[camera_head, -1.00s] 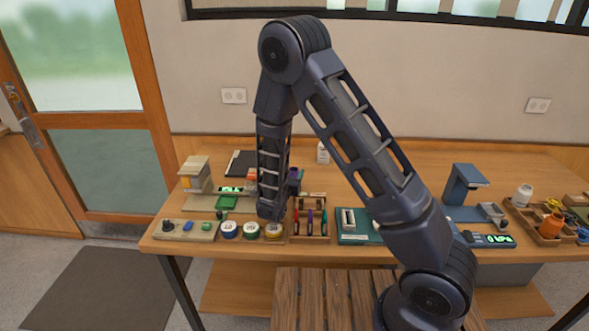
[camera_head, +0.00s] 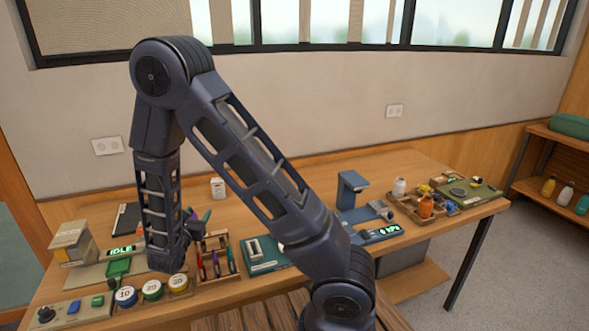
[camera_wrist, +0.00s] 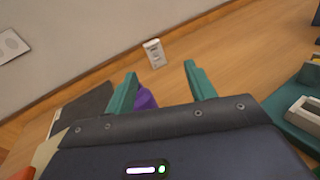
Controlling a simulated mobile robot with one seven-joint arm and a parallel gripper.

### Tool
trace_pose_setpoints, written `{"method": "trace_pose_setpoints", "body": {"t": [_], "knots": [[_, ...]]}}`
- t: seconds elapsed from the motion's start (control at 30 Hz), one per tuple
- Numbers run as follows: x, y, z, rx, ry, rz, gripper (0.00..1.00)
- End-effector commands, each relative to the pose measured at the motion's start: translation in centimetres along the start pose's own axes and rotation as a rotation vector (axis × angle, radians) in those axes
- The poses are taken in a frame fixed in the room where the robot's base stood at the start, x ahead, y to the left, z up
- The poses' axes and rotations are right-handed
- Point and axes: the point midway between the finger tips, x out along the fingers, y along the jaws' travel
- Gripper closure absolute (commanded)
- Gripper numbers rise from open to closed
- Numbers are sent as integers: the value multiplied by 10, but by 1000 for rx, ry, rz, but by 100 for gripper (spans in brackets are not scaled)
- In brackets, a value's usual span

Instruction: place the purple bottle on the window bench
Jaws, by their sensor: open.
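The purple bottle (camera_wrist: 146,98) shows in part in the wrist view, between the two teal fingers and closer to the left one; its lower part is hidden by my gripper body. My gripper (camera_wrist: 162,82) is open, with nothing visibly clamped. In the head view my gripper (camera_head: 198,219) is low over the left part of the long wooden table, largely hidden behind my arm. This table (camera_head: 330,172) stands along the wall below the window; I cannot tell whether it is the window bench.
A small white box (camera_head: 217,188) stands behind my gripper. A pen rack (camera_head: 218,262), a teal tray (camera_head: 265,262), a blue stand (camera_head: 350,190) and a tray of small bottles (camera_head: 412,208) crowd the table. A slatted wooden seat (camera_head: 270,316) is in front. A shelf (camera_head: 545,190) stands far right.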

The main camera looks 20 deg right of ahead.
Motion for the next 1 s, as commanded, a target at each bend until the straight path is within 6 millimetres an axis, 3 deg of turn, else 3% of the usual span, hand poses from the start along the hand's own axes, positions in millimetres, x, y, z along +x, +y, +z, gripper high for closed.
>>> {"method": "trace_pose_setpoints", "body": {"t": [0.03,0.2,0.43,0.7,1.0], "knots": [[12,-14,17,42,9,-66,45],[41,-69,59,186,56,-295,45],[58,-144,104,404,121,-586,45],[52,-222,143,698,196,-893,45],[25,-285,174,1073,275,-1179,45]]}}
